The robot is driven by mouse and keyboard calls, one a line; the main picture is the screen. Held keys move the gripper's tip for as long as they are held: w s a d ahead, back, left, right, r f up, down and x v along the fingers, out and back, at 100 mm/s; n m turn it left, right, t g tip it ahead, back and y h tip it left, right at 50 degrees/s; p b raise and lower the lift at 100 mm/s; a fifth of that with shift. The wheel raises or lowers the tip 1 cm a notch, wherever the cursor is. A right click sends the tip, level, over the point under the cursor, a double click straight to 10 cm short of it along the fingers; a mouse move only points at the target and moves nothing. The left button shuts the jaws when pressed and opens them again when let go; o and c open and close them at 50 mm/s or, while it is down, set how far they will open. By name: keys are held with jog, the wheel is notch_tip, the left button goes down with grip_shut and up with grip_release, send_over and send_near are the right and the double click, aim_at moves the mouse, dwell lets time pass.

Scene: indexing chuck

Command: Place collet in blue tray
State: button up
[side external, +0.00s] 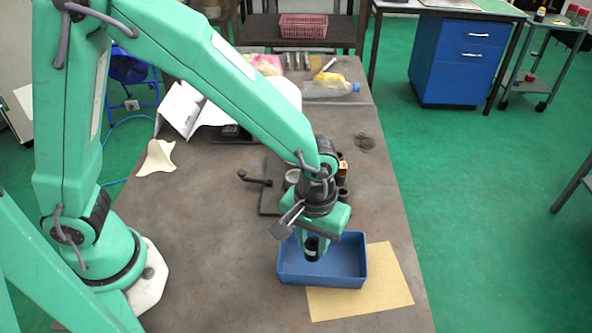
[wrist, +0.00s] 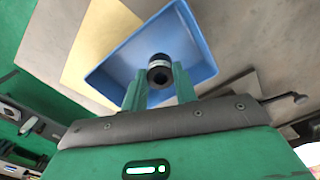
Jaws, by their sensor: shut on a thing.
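The collet (wrist: 160,70) is a small dark cylinder with a pale band and a round bore. My gripper (wrist: 160,92) is shut on it, with one green finger on each side. The blue tray (wrist: 110,62) lies beyond the collet in the wrist view. In the side external view, my gripper (side external: 312,246) is over the left part of the blue tray (side external: 325,284), and the dark collet (side external: 311,252) shows between the fingers. I cannot tell whether the collet touches the tray floor. The visible tray floor is otherwise empty.
The tray sits partly on a tan sheet (side external: 375,292). Behind my gripper is a dark fixture with a crank handle (side external: 254,179), partly hidden by my arm. A water bottle (side external: 331,89) and white papers (side external: 190,108) lie farther back. The table's right edge is near the sheet.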

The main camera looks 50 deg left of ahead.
jog(key=shift+f, duration=1.35)
jog(key=shift+f, duration=0.1)
jog(key=o, duration=1)
jog(key=shift+o, duration=0.2)
notch_tip(320, 180, up, 12)
